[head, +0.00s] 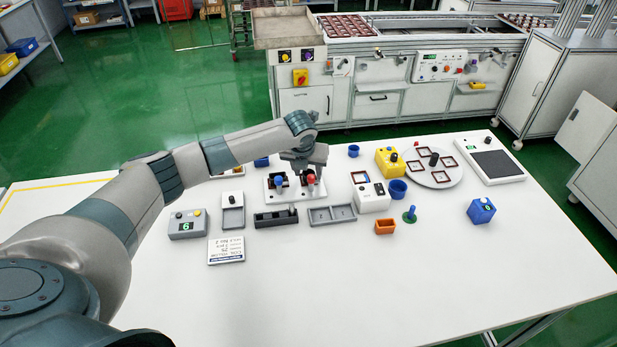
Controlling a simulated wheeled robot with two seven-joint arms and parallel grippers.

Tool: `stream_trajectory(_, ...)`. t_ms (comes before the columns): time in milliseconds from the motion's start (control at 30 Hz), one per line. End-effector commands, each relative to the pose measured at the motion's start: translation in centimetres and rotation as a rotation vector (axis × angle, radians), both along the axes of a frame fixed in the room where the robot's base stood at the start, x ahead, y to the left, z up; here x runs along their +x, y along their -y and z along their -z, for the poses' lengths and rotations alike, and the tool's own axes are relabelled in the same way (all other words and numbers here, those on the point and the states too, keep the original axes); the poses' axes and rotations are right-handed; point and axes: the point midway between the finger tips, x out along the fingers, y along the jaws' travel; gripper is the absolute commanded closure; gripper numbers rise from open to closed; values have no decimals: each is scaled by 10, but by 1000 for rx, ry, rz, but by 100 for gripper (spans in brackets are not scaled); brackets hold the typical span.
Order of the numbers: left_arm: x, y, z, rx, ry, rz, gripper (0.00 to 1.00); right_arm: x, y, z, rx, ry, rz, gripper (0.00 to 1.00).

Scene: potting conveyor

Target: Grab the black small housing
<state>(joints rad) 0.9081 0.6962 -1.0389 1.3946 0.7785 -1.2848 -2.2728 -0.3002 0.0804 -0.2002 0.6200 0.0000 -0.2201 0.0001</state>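My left gripper (302,172) points down over the white fixture (292,192) in the middle of the table, close to a red-topped part (310,178). Its fingertips are small and partly hidden, so I cannot tell if they are open or shut. A dark part with a blue top (279,180) stands beside it on the left of the fixture. A long black tray-like block (276,218) lies in front of the fixture. Which black piece is the small housing is too small to tell. My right gripper is not in view.
A round plate with dark frames (433,182) is farther right. The front of the table is clear.

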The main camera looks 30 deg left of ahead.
Motion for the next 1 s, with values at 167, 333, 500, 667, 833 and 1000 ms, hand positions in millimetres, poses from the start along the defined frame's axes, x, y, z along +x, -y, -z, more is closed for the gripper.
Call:
stream_trajectory(167,0,0,0,0,0,0,91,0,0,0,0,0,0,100)
stream_trajectory(333,0,0,0,0,0,0,91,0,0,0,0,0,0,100)
stream_trajectory(500,0,0,-1,0,1,0,91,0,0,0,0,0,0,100)
stream_trajectory(667,1,0,-8,0,3,0,91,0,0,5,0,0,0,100)
stream_trajectory(833,1,0,-26,-1,4,1,91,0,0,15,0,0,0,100)
stream_trajectory(1000,3,18,-47,-2,3,4,91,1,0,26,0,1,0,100)
